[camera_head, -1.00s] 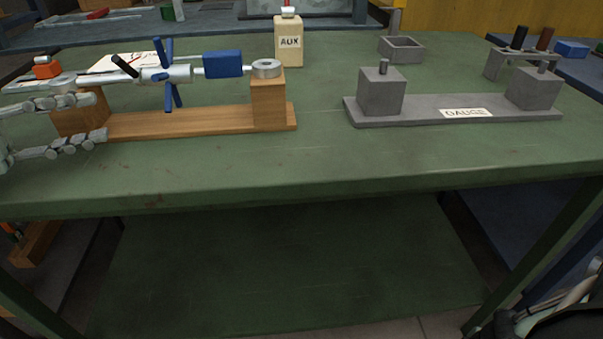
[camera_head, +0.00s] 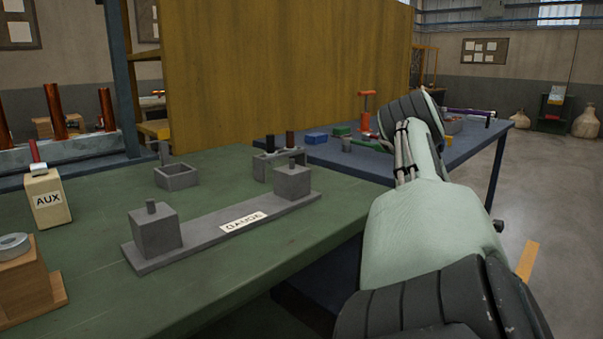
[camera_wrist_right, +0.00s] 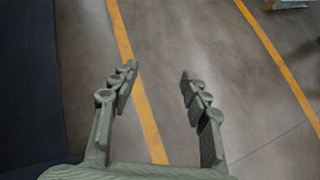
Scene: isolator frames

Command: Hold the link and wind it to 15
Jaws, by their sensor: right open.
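The link is out of the head view now; only the right end of its wooden stand (camera_head: 28,285) with a metal ring (camera_head: 13,245) on top shows at the left edge. The grey gauge block with two posts (camera_head: 215,228), labelled GAUGE, stands on the green table. My right arm reaches forward at the right of the head view, and its gripper is hidden there. In the right wrist view my right gripper (camera_wrist_right: 158,88) is open and empty above the grey floor. My left gripper is out of view.
A small grey open box (camera_head: 176,176) and a grey rack (camera_head: 265,165) with dark pegs stand behind the gauge. A blue table (camera_head: 340,158) with several small items lies beyond. A yellow panel (camera_head: 290,70) rises behind.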

